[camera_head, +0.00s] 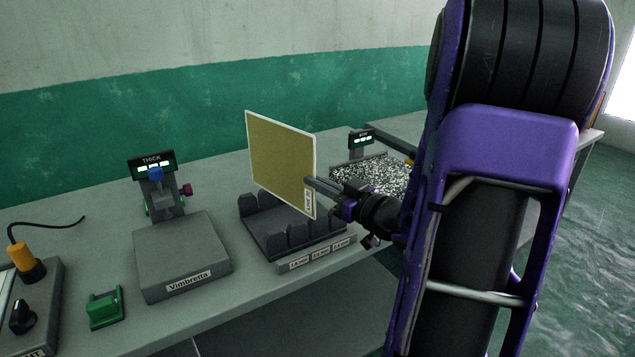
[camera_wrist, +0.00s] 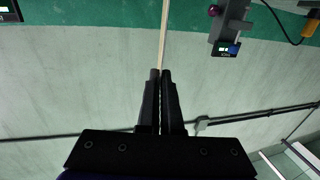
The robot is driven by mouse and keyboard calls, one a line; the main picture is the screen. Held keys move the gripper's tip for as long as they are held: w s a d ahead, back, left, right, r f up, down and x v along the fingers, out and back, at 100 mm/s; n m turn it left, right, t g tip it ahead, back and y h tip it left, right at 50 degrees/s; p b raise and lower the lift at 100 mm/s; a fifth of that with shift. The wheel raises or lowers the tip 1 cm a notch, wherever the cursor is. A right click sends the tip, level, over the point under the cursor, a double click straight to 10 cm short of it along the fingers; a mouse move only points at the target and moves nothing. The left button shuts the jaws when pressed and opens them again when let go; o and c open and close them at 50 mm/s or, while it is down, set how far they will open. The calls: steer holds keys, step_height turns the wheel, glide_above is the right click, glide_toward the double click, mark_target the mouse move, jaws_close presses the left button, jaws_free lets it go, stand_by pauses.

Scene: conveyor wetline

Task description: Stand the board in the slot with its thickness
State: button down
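The board (camera_head: 275,156) is a flat, yellow-olive panel with a pale rim and a small label near its lower right corner. It is upright, above the dark slotted rack (camera_head: 270,243), whose front bears several thickness labels too small to read surely. My gripper (camera_head: 312,187) is shut on the board's right edge. In the wrist view the board (camera_wrist: 165,35) shows edge-on as a thin pale strip at the fingertips (camera_wrist: 160,75). I cannot tell whether its lower edge touches the rack or hangs above it.
A grey "Vimbretta" gauge (camera_head: 180,255) with a "THICK" display (camera_head: 152,163) stands left of the rack. A green block (camera_head: 105,307) and a control box with an orange plug (camera_head: 22,258) are further left. A speckled tray (camera_head: 372,178) with another display (camera_head: 361,140) lies behind right.

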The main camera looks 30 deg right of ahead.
steer(key=m+h, duration=0.1)
steer(key=m+h+b, duration=0.1)
steer(key=h, duration=0.1)
steer(key=shift+s+a+t, duration=0.1)
steer(key=shift+a+t, duration=0.1)
steer(key=shift+t, duration=0.1)
steer(key=shift+m+h+b, duration=0.3)
steer(key=shift+h, duration=0.2)
steer(key=shift+f, duration=0.1)
